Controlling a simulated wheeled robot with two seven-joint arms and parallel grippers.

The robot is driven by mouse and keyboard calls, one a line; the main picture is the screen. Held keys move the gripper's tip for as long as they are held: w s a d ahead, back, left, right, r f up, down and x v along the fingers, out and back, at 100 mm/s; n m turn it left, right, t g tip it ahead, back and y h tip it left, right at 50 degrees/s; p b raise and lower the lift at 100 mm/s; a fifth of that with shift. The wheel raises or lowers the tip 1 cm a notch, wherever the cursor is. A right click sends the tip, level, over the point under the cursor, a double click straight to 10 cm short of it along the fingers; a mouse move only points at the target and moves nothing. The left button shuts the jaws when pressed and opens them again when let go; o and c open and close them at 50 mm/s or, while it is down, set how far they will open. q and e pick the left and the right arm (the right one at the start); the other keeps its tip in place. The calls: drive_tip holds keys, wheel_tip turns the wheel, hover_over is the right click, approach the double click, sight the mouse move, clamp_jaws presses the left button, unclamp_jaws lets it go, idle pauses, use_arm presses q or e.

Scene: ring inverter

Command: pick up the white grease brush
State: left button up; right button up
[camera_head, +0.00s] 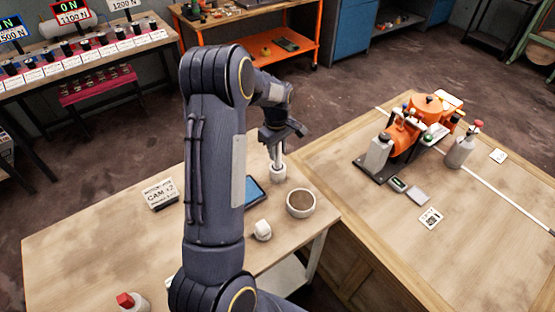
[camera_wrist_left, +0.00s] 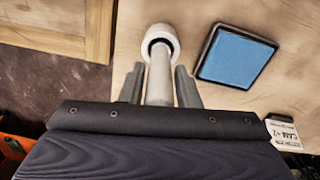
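The white grease brush (camera_head: 279,155) stands upright with its lower end in a small white cup (camera_head: 278,174) on the near wooden table. My left gripper (camera_head: 281,140) is above the cup at the top of the brush. In the left wrist view the brush's white handle (camera_wrist_left: 160,78) runs between the two fingers of my left gripper (camera_wrist_left: 159,70), with narrow gaps on both sides. The fingers look open around it. The white cup (camera_wrist_left: 159,38) shows beyond the fingertips. The brush's lower end is hidden in the cup. My right gripper is not in view.
A blue pad with dark rim (camera_head: 254,192), a bowl of brown stuff (camera_head: 301,203), a white roll-shaped item (camera_head: 262,230) and a "CAM +2" sign (camera_head: 161,193) are near the cup. An orange machine (camera_head: 405,130) stands on the right table. The near table's left part is clear.

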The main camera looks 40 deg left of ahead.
use_arm(q)
clamp_jaws()
drive_tip(key=shift+r+b, duration=0.8)
drive_tip(key=shift+r, duration=4.25)
